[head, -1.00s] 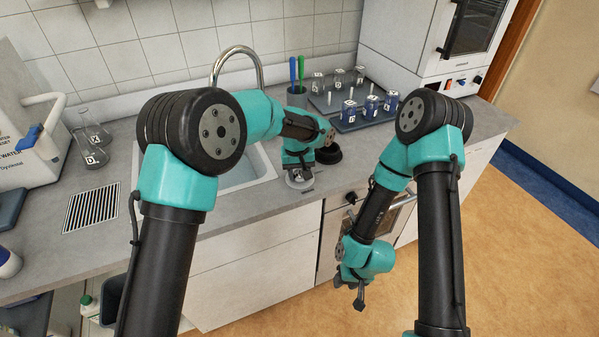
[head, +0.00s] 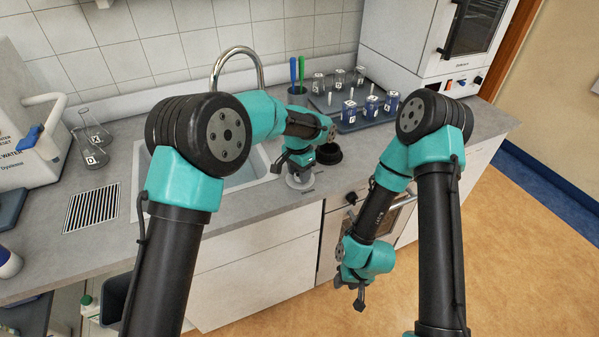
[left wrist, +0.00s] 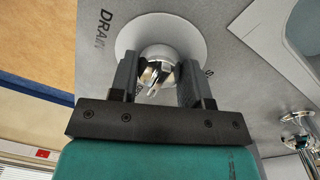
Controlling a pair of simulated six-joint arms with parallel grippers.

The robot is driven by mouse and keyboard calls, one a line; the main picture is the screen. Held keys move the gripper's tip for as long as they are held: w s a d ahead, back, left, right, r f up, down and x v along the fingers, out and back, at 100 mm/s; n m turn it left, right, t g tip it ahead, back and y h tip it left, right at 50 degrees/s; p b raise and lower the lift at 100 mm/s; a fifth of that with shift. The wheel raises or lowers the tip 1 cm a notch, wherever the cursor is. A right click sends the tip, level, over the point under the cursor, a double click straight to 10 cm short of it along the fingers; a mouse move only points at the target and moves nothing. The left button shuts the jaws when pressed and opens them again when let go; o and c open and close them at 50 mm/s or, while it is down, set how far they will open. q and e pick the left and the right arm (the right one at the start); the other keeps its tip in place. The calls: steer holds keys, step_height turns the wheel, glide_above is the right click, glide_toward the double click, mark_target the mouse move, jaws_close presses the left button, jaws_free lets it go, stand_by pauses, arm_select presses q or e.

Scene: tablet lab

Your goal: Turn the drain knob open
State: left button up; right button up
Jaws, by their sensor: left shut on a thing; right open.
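The drain knob (left wrist: 157,66) is a shiny metal knob on a round white plate (left wrist: 192,32) set in the grey counter, with the word DRAIN printed beside it. In the left wrist view my left gripper (left wrist: 158,80) has its two dark fingers on either side of the knob, shut on it. In the head view my left gripper (head: 300,180) is low over the plate at the counter's front edge and hides most of the knob. My right gripper (head: 359,296) is open and empty, hanging in front of the cabinet below counter height.
A sink (head: 240,178) with a curved faucet (head: 238,50) lies left of the knob. Behind are a cup with pens (head: 297,90) and a tray (head: 349,127) of labelled vials. A black round thing (head: 329,154) stands close behind my left gripper.

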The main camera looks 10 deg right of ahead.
arm_select(q)
steer(key=shift+m, duration=0.8)
steer(key=o, duration=0.9)
steer(key=r, duration=1.1)
steer(key=w+r, duration=0.1)
steer(key=r, duration=0.5)
steer(key=shift+a+r, duration=0.2)
steer(key=shift+f, duration=0.1)
